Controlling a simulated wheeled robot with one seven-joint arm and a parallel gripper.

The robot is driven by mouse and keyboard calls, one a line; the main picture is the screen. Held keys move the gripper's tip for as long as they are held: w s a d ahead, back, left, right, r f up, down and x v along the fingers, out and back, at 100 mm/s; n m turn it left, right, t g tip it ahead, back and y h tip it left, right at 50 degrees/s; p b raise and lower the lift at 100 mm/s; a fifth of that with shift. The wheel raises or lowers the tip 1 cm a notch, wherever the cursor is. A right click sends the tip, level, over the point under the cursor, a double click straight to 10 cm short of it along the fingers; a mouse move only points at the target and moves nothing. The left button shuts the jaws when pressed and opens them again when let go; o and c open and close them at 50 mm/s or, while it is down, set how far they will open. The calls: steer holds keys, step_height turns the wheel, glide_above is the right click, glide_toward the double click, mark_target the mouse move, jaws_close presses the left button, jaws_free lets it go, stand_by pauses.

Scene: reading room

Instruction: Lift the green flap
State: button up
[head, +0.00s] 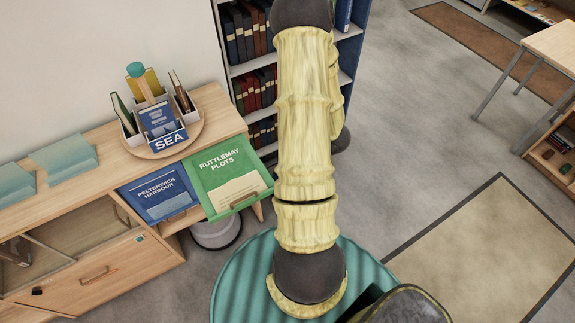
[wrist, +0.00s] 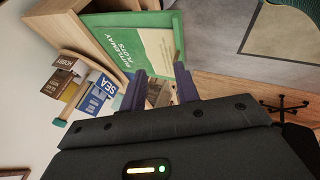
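The green flap (head: 222,170), lettered RUTTLEMAY PLOTS, is at the front right end of the wooden cabinet in the head view. It slopes toward the front and has a bar handle (head: 244,199) near its lower edge. In the wrist view the green flap (wrist: 150,50) lies just beyond my fingertips, with the handle (wrist: 178,50) near the right finger. My gripper (wrist: 161,72) is open, its two dark fingers apart with nothing between them. I cannot tell whether a finger touches the handle. The head view does not show my gripper.
A blue flap (head: 158,193), PELTERWICK HARBOUR, is left of the green one. A round wooden tray (head: 190,143) with a SEA book holder stands on the cabinet (head: 105,180) behind the flaps. A bookshelf (head: 235,70) stands behind. Open floor (head: 420,130) lies to the right.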

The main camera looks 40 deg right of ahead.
steer(key=c, duration=0.3)
steer(key=shift+w+a+r, duration=0.1)
steer(key=shift+a, duration=0.15)
jaws_close()
steer(key=w+a+r+g+p, duration=0.1)
steer(key=a+r+g, duration=0.1)
steer(key=a, duration=0.3)
steer(key=w+a+r+m+g+p, duration=0.1)
steer(key=w+a+r+g+p, duration=0.1)
steer(key=a+r, duration=0.2)
steer(key=shift+w+a+g+h, duration=0.15)
steer(key=shift+a+g+h, duration=0.15)
steer(key=shift+a, duration=0.2)
steer(key=shift+f, duration=0.1)
